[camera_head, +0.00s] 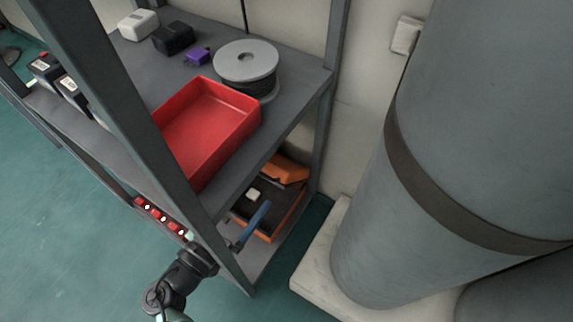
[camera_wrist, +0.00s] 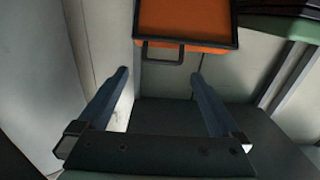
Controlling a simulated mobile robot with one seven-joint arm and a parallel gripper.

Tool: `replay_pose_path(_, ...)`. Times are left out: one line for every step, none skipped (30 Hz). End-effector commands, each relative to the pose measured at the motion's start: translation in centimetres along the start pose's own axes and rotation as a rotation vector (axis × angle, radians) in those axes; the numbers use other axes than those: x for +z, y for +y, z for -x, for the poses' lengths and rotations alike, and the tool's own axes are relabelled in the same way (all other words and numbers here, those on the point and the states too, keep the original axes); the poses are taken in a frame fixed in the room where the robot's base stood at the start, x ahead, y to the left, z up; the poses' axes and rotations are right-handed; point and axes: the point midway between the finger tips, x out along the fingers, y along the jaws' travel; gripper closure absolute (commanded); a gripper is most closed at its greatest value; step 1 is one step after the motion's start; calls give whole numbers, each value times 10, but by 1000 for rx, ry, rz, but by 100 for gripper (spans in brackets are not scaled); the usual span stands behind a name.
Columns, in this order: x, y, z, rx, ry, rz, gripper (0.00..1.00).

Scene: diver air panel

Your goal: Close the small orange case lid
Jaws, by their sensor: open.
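The small orange case stands on the lower shelf in the head view, with its orange lid (camera_head: 286,169) raised at the back and its orange front wall (camera_head: 268,238) toward me. Its inside is dark. My gripper (camera_head: 262,209) reaches in from the front left, its blue finger overlapping the case in the picture; I cannot tell whether it touches. In the wrist view my gripper (camera_wrist: 160,76) is open and empty. An orange panel (camera_wrist: 187,22) with dark edging and a dark loop (camera_wrist: 163,53), apparently part of the case, shows ahead of the fingertips.
A small white object (camera_head: 253,194) shows in the case area. The upper shelf (camera_head: 300,82) overhangs the case and carries a red tray (camera_head: 215,118) and a cable spool (camera_head: 246,62). Large grey cylinders (camera_head: 470,130) stand at right.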

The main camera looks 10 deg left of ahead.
Motion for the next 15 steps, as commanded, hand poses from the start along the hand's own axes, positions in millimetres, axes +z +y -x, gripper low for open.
replay_pose_path(0,0,-1,0,0,0,0)
replay_pose_path(1,0,-2,1,0,0,0)
replay_pose_path(1,0,-5,1,0,0,0)
replay_pose_path(1,0,-8,1,0,-1,0)
replay_pose_path(2,0,-12,3,1,-1,0)
replay_pose_path(2,1,-18,4,1,-2,0)
replay_pose_path(3,1,-22,4,1,-2,0)
replay_pose_path(3,1,-27,5,1,-2,0)
replay_pose_path(3,1,-34,3,1,-2,0)
replay_pose_path(3,1,-39,4,2,-2,0)
replay_pose_path(3,1,-44,4,2,-2,0)
replay_pose_path(3,1,-50,4,3,-2,0)
replay_pose_path(2,1,-54,3,3,-1,0)
replay_pose_path(2,1,-58,2,2,-1,0)
replay_pose_path(2,1,-63,3,2,0,0)
